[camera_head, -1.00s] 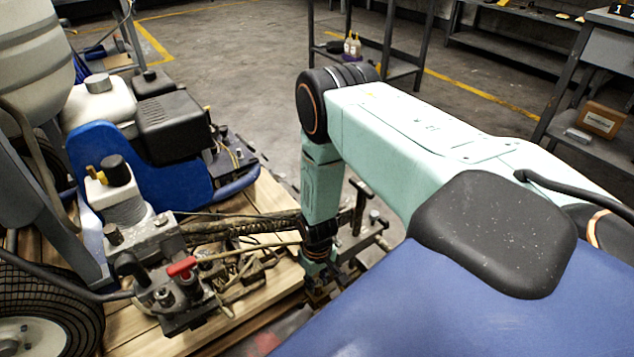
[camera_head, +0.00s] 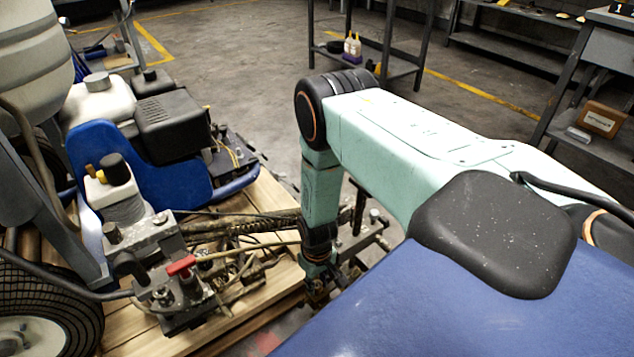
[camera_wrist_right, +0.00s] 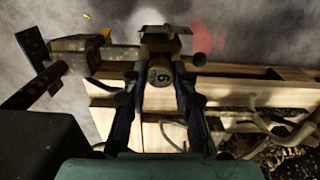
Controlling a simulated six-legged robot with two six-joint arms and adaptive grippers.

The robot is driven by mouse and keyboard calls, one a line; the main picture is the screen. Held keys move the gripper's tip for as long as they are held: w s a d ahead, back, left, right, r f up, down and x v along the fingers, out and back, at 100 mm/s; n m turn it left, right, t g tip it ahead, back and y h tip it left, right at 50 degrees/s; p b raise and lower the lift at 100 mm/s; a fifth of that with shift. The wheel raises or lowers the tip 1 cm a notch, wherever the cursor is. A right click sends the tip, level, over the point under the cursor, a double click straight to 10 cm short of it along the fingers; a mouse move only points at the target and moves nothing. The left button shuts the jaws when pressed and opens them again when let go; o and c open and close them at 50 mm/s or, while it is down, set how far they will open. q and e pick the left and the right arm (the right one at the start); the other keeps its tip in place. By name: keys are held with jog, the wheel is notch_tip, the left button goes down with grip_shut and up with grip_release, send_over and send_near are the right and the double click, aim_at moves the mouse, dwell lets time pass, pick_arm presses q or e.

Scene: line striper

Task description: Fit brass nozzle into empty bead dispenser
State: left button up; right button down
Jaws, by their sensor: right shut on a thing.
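My right gripper (camera_wrist_right: 160,92) points down at the edge of the wooden deck of the striper. In the right wrist view its two fingers are shut on a small round brass-coloured piece marked with a 6 or 9, the brass nozzle (camera_wrist_right: 160,75). A blocky metal part (camera_wrist_right: 165,38) sits just beyond the fingertips; I cannot tell whether the nozzle touches it or whether it is the bead dispenser. In the head view the right gripper (camera_head: 316,292) shows low beside the deck, mostly dark, and the nozzle cannot be made out there. My left gripper is not in view.
The line striper has a blue engine cover (camera_head: 150,165), a red-handled valve (camera_head: 181,265), and hoses close to my right gripper. The wooden deck (camera_head: 275,195) lies beneath. A dark metal bracket (camera_wrist_right: 40,75) stands left in the wrist view. Shelving (camera_head: 520,45) is farther back.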

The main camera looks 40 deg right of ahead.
jog(key=shift+f, duration=0.7)
jog(key=c, duration=1)
grip_release()
jog(key=o, duration=0.3)
jog(key=shift+o, duration=0.2)
jog(key=shift+w+r+p, duration=0.1)
jog(key=shift+r+p, duration=3.1)
jog(key=shift+r, duration=0.35)
jog(key=shift+c, duration=0.5)
jog(key=shift+f, duration=0.1)
